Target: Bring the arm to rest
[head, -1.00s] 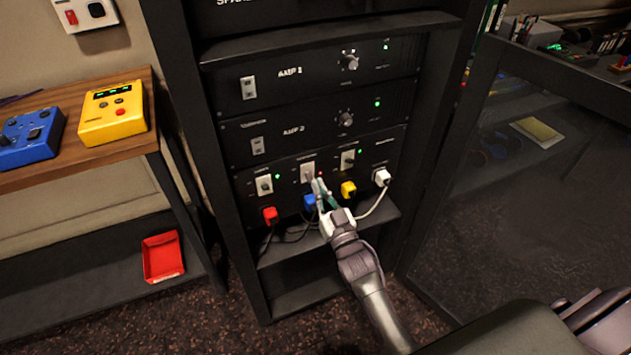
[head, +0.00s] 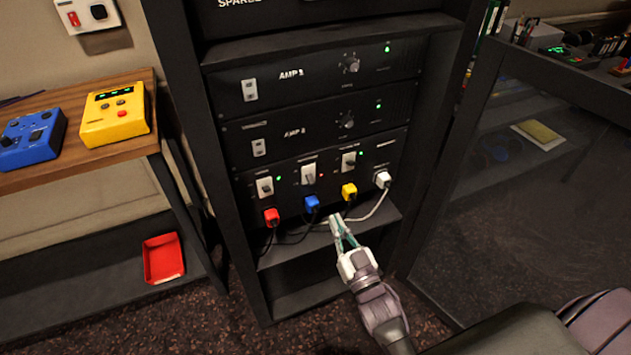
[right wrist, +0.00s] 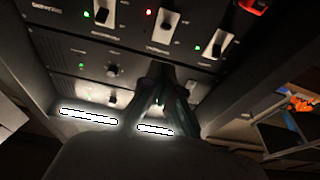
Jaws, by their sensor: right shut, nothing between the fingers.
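My right gripper (head: 338,221) is shut and empty in the head view, just in front of the rack's lower shelf and below the row of plugs. In the right wrist view its fingers (right wrist: 160,92) come together in front of the rack's panels. The rack's bottom panel (head: 330,178) has three white switches; the left and right ones show green lights and the middle switch (head: 308,174) has a small red light. Red (head: 271,217), blue (head: 311,203), yellow (head: 349,191) and white (head: 382,180) plugs sit in a row below them. My left gripper is not in view.
AMP units (head: 318,79) fill the rack above. On the left, a wooden shelf (head: 60,162) holds a yellow box (head: 113,117) and a blue box (head: 32,139). A red tray (head: 163,258) lies lower down. A dark glass-sided desk (head: 545,190) stands on the right.

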